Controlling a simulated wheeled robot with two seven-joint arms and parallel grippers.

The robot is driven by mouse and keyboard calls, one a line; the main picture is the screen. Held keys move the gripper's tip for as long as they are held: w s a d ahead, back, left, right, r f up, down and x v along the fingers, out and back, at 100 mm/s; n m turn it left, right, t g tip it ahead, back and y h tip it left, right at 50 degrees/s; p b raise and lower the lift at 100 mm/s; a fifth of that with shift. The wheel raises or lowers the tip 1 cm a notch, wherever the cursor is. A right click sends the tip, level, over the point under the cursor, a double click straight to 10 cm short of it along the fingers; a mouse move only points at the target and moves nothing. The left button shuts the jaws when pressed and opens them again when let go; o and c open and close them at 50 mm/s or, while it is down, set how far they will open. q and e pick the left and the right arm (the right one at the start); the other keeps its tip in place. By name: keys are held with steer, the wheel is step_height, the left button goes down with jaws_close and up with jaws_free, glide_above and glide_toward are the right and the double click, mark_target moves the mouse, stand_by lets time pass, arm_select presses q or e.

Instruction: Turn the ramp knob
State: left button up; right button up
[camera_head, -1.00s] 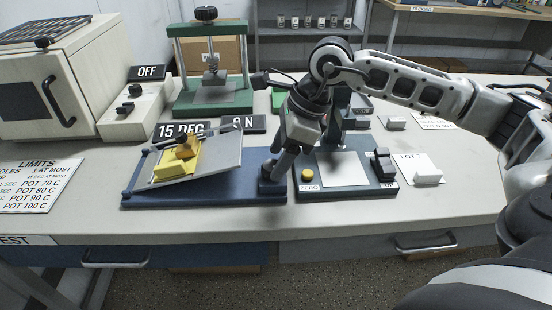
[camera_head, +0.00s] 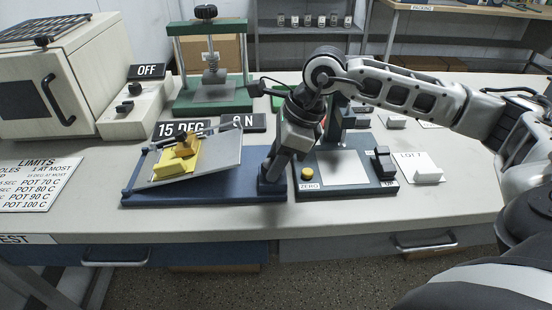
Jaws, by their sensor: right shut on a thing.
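The ramp is a grey plate (camera_head: 218,154) tilted up at its right side over a blue base (camera_head: 190,197). A yellow block (camera_head: 172,167) and a smaller yellow piece lie on the plate. My right gripper (camera_head: 273,172) reaches down to the right end of the base, shut on the dark blue ramp knob (camera_head: 271,187), which the fingers partly hide. The sign behind the ramp (camera_head: 184,128) reads "15 DEG". My left gripper is not in view.
A dark blue scale (camera_head: 345,172) with a yellow button (camera_head: 307,174) stands just right of the knob. A green press (camera_head: 212,100) is behind the ramp. An oven (camera_head: 40,95) stands at the left. The front table strip is clear.

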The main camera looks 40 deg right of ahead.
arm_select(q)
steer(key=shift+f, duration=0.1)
arm_select(e)
steer(key=shift+f, duration=0.1)
steer(key=shift+m+t+b, duration=0.4)
steer(key=shift+m+b, duration=0.7)
steer(key=shift+m, duration=0.1)
steer(key=shift+s+a+m+t+h+b, duration=0.15)
steer(key=shift+m+t+h+b, duration=0.15)
steer(key=shift+m+h+b, duration=0.6)
steer(key=shift+m+b, duration=0.55)
steer(key=shift+m, duration=0.65)
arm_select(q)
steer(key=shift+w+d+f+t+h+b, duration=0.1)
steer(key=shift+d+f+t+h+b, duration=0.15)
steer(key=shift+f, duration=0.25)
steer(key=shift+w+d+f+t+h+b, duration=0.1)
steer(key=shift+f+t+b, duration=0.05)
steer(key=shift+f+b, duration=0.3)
arm_select(e)
steer(key=shift+a+m+t+h, duration=0.1)
steer(key=shift+m+t+h, duration=0.35)
steer(key=shift+m, duration=0.95)
steer(key=o, duration=1)
steer(key=shift+h, duration=0.25)
